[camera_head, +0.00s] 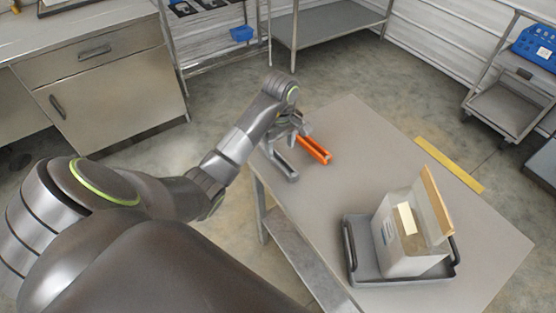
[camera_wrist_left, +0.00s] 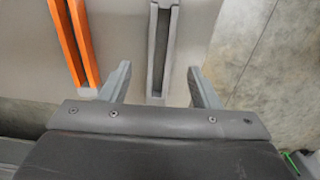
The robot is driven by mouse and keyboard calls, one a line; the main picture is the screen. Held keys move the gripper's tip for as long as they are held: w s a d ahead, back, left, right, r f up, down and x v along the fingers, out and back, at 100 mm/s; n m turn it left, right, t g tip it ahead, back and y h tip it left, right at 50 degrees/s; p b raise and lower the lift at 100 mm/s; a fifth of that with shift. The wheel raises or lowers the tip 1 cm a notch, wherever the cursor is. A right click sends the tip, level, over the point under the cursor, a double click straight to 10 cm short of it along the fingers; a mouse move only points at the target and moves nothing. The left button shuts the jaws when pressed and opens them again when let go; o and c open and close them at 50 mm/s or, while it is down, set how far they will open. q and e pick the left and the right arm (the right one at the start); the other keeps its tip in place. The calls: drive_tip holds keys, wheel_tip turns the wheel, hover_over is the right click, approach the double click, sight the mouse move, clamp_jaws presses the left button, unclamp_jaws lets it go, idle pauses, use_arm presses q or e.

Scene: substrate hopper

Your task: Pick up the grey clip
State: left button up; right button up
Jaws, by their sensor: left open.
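The grey clip (camera_head: 283,166), a long narrow channel, lies on the table near its left edge. It also shows in the left wrist view (camera_wrist_left: 151,48), running up from between the fingers to the top edge. My left gripper (camera_wrist_left: 159,70) is open and empty, one finger on each side of the clip's near end, with a gap on both sides. Its height above the clip is hard to tell. In the head view the left gripper (camera_head: 289,127) is at the clip's far end and partly hides it. My right gripper is not in view.
An orange clip (camera_head: 314,149) lies beside the grey one, to its right. A grey tray (camera_head: 351,262) holding a white open box (camera_head: 398,245) stands at the table's near right. The middle of the table (camera_head: 360,170) is clear. The table's left edge is close to the grey clip.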

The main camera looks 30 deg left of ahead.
sight(279, 156)
use_arm(q)
drive_tip(key=shift+a+f+b, duration=0.2)
drive_tip(key=shift+f+b, duration=1.45)
drive_tip(key=shift+f, duration=0.5)
drive_tip(key=shift+w+f, duration=0.1)
drive_tip(key=shift+f, duration=0.6)
drive_tip(key=c, duration=1.1)
drive_tip(key=shift+o, duration=0.2)
drive_tip(key=shift+r, duration=0.1)
